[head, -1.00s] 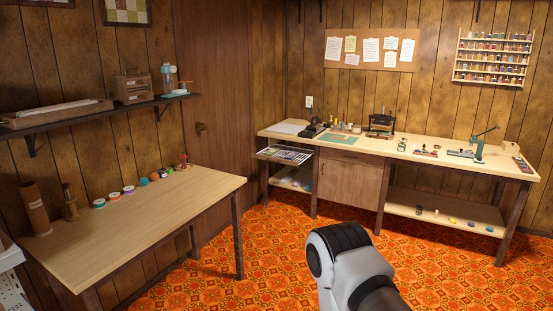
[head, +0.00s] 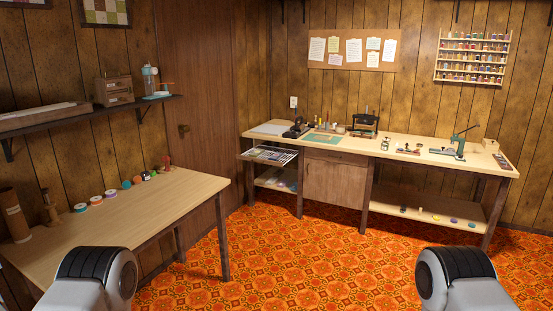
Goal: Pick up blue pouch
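I cannot clearly make out a blue pouch. Several small coloured items lie on the low right shelf (head: 425,205) under the far workbench, and one bluish item (head: 471,224) is among them, too small to identify. More small bluish or purple items (head: 289,185) lie on the low left shelf under the same bench. Parts of my two arms show at the bottom left and bottom right. Neither gripper is in view.
A wooden table (head: 130,215) with spools along its back edge stands at left. The far workbench (head: 400,147) carries tools and a green mat (head: 323,138). The orange patterned floor (head: 290,265) between them is clear.

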